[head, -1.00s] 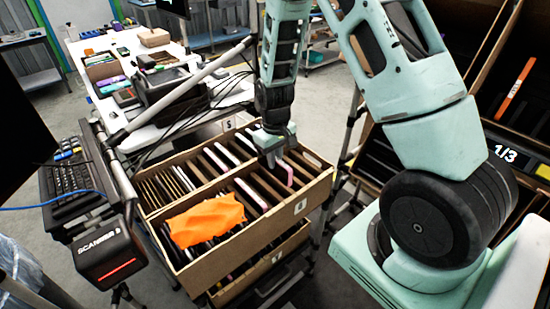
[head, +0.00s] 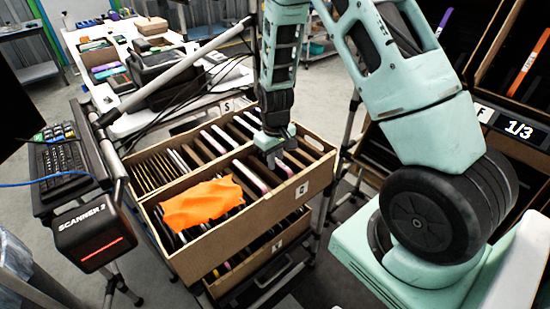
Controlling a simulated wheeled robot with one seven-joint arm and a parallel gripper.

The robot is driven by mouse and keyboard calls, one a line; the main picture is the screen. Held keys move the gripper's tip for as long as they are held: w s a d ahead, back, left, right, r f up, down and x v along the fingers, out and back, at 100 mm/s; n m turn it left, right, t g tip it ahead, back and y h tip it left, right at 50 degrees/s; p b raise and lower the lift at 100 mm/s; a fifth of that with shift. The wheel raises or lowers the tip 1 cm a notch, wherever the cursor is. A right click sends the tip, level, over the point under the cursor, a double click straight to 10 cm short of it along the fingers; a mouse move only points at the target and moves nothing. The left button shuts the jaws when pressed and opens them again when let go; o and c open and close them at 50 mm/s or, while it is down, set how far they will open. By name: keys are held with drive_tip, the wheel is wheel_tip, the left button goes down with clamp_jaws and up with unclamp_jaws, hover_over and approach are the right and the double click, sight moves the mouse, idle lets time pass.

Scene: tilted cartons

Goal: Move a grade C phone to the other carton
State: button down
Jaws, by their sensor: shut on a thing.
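A tilted cardboard carton (head: 208,255) stands in the middle of the head view, with rows of upright phones and slots split by a lengthwise divider. My gripper (head: 273,157) points down into its right part. The jaws are shut on a phone, mostly hidden by the fingers and its neighbours. A pink-edged phone (head: 284,168) shows just right of the fingertips. Other phones (head: 250,178) stand in slots to the left. A second carton (head: 262,273) sits below on the same stand, mostly covered.
An orange cloth (head: 203,203) lies over the carton's front left slots. A scanner (head: 93,235) and a keyboard (head: 58,160) stand at the left. A cluttered white table (head: 150,122) is behind. Dark bins (head: 510,75) stand close at the right.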

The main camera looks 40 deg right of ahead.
drive_tip(key=shift+f, duration=0.25)
idle(0.8)
drive_tip(key=c, duration=1.3)
unclamp_jaws()
drive_tip(key=shift+c, duration=0.2)
drive_tip(key=shift+r, duration=0.1)
wheel_tip(320, 180, up, 26)
drive_tip(key=p, duration=0.7)
drive_tip(key=shift+r, duration=0.1)
